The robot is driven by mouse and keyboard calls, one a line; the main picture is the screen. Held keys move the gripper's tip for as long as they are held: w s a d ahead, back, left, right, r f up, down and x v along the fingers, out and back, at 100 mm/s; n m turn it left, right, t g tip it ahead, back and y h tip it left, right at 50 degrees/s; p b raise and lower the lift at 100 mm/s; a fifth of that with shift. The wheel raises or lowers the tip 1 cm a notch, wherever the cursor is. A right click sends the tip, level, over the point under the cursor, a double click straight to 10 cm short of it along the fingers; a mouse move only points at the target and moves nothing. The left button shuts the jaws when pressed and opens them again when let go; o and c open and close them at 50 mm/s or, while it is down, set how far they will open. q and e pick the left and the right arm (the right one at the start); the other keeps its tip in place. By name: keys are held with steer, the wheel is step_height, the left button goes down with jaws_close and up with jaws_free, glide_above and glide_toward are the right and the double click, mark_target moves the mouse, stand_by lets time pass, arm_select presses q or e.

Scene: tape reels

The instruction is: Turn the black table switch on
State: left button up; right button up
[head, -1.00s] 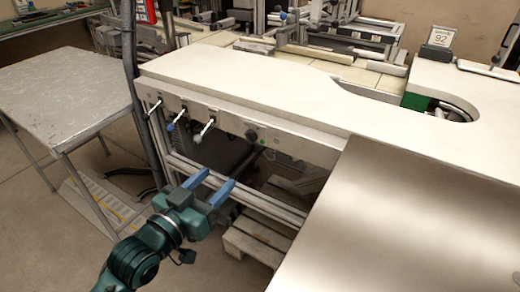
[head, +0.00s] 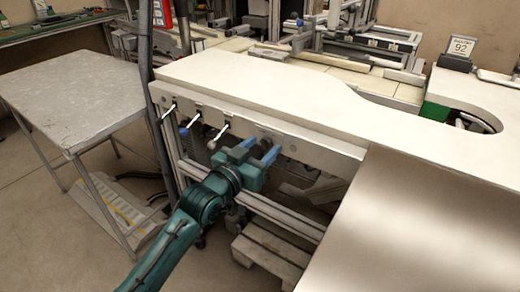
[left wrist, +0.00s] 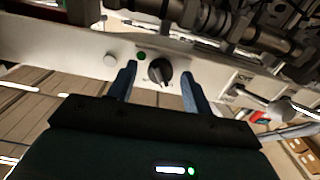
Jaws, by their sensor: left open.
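The black table switch (left wrist: 160,71) is a round black knob on the light front panel of the table. In the left wrist view it shows between my two blue fingers, and its pointer is tilted. A green button (left wrist: 141,56) is beside it. In the head view my left gripper (head: 261,148) is at the table's front panel, and the switch is hard to make out there. The gripper is open, with a finger on each side of the switch in the wrist view. I cannot tell whether they touch it. My right gripper is not in view.
White-handled levers (head: 220,133) stick out from the panel left of my gripper. The white tabletop (head: 270,85) lies above. A wooden pallet (head: 268,245) lies below. A grey side table (head: 70,95) stands at left. A metal sheet surface (head: 420,230) is at front right.

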arm_select(q)
steer(key=shift+c, duration=0.2)
steer(key=c, duration=0.9)
